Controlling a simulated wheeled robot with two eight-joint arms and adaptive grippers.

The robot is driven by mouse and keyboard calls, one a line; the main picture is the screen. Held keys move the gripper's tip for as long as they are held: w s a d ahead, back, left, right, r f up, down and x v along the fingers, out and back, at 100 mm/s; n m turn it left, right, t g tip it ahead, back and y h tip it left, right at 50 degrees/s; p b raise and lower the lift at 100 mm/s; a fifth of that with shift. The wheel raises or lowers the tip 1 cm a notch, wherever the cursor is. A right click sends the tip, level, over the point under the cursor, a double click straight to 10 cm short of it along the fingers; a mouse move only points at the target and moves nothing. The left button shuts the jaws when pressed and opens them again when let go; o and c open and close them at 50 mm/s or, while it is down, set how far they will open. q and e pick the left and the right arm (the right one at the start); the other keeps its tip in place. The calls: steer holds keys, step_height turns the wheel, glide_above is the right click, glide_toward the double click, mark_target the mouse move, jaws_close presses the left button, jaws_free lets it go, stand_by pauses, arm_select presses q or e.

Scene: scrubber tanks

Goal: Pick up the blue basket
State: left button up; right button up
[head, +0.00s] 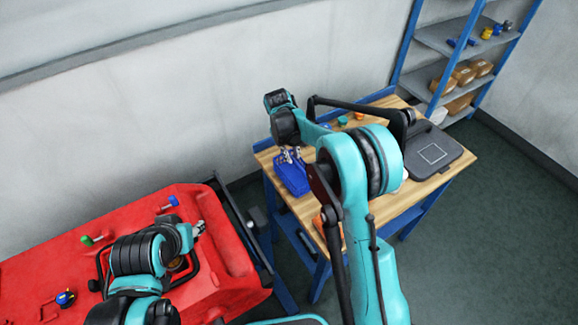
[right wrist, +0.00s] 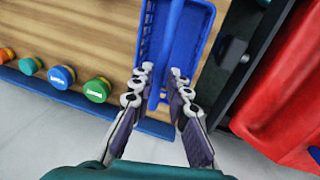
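The blue basket (head: 293,178) stands near the left end of the wooden workbench (head: 440,165). In the right wrist view the basket (right wrist: 196,35) has slotted walls and a raised bar along its middle. My right gripper (head: 290,155) is over the basket. In the right wrist view its fingers (right wrist: 161,74) are spread on either side of the blue bar, with a gap visible, and nothing looks clamped. My left gripper (head: 199,229) is far to the left, over the red tank; its finger opening is too small to make out.
The red tank (head: 225,275) with its black handle lies left of the bench. A dark case (head: 440,150) lies on the bench's right part. Several coloured round containers (right wrist: 62,77) stand beside the basket. A blue shelf rack (head: 445,35) stands at the back right.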

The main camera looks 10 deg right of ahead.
steer(key=f, duration=0.2)
steer(key=shift+d+f+b, duration=0.25)
steer(key=shift+f+b, duration=0.05)
steer(key=shift+f, duration=0.1)
steer(key=b, duration=0.1)
glide_above(295, 176)
step_height(295, 176, down, 4)
steer(key=shift+s+a+f, duration=0.1)
steer(key=shift+f, duration=0.45)
steer(key=shift+r, duration=0.1)
jaws_close()
